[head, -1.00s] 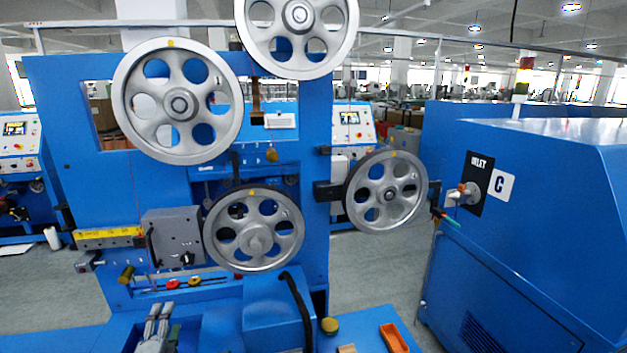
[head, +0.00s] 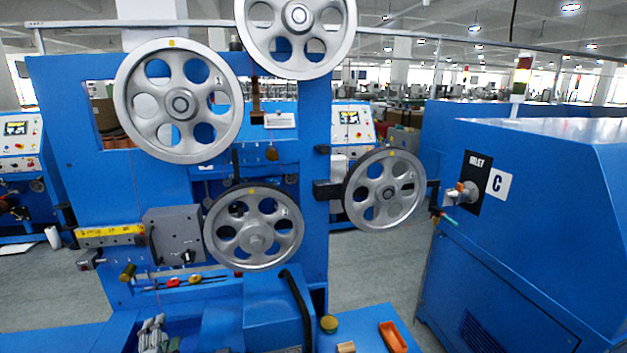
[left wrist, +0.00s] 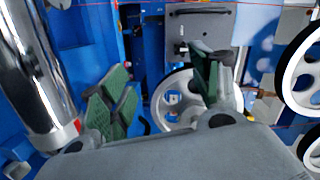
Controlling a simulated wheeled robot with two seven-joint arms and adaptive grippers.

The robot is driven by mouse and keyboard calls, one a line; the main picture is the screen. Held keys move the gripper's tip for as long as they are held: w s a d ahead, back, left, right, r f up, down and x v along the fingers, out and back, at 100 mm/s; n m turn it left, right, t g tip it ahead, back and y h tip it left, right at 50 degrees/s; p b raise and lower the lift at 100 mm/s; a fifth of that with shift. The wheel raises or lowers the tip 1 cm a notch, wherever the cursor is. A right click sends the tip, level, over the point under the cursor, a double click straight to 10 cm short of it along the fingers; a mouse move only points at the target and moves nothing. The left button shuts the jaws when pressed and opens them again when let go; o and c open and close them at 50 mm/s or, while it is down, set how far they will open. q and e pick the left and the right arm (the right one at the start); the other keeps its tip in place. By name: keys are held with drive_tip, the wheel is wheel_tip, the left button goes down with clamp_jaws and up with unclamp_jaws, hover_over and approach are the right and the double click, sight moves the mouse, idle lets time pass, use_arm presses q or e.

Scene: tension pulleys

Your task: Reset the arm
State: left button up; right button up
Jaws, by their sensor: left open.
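My left gripper (head: 153,325) shows at the bottom edge of the head view, low in front of the blue machine (head: 100,190). In the left wrist view its green-padded fingers (left wrist: 162,90) stand apart with nothing held between them. Silver pulley wheels are on the machine: one at upper left (head: 140,75), one at the top (head: 262,45), one in the lower middle (head: 212,232) and one at right (head: 358,205). The lower wheel appears beyond the fingers in the wrist view, with no visible contact. My right gripper is out of view.
A blue cabinet (head: 540,220) marked INLET and C stands at right. An orange tray (head: 392,337) and a small spool (head: 329,324) lie on the blue ledge at the front. A polished cylinder (left wrist: 35,65) is close at left in the wrist view. Grey floor shows between machine and cabinet.

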use_arm(q)
drive_tip(key=s+d+f+n+g+h, duration=0.3)
drive_tip(key=s+d+f+n+g, duration=0.25)
drive_tip(key=s+d, duration=0.35)
drive_tip(key=s+d+f+n+g+h, duration=0.35)
drive_tip(key=s+d+f+g, duration=0.3)
drive_tip(key=s, duration=0.45)
wheel_tip(320, 180, down, 32)
drive_tip(key=s+g, duration=0.1)
drive_tip(key=s, duration=0.2)
drive_tip(key=s+a+f, duration=0.2)
drive_tip(key=s+f, duration=0.7)
drive_tip(key=s, duration=0.2)
drive_tip(key=s+a+f+g, duration=0.1)
drive_tip(key=s+f, duration=0.9)
drive_tip(key=shift+s+a+f+y, duration=0.15)
drive_tip(key=shift+s+a+y, duration=0.2)
drive_tip(key=shift+s+a, duration=0.05)
